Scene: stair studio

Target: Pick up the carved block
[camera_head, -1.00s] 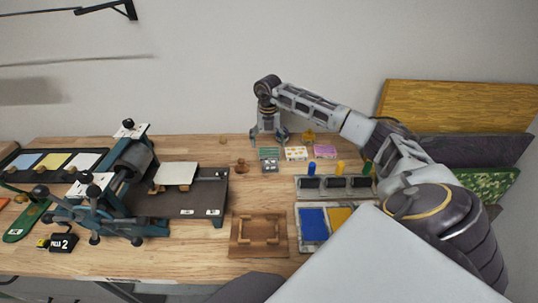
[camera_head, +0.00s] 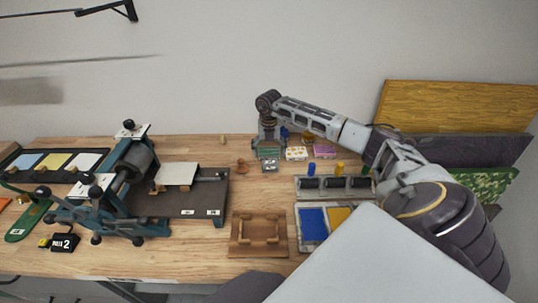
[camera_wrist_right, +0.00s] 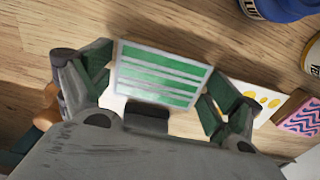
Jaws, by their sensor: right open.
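A small block with green and white stripes (camera_wrist_right: 160,76) lies on the wooden table between the fingers of my right gripper (camera_wrist_right: 157,82); in the head view this block (camera_head: 269,153) is at the back middle. My right gripper (camera_head: 270,144) points down over it, open, one finger on each side. Whether the fingers touch it I cannot tell. A block with yellow dots (camera_head: 296,153) and one with pink waves (camera_head: 325,151) stand to its right. Which one is meant by the carved block is not clear from the pictures. My left gripper is not in view.
Blue and yellow bottles (camera_wrist_right: 275,8) stand close behind the blocks. A wooden knob (camera_head: 242,166) is left of them. A press (camera_head: 130,170) fills the left; a wooden frame (camera_head: 235,236) and ink trays (camera_head: 300,222) are in front.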

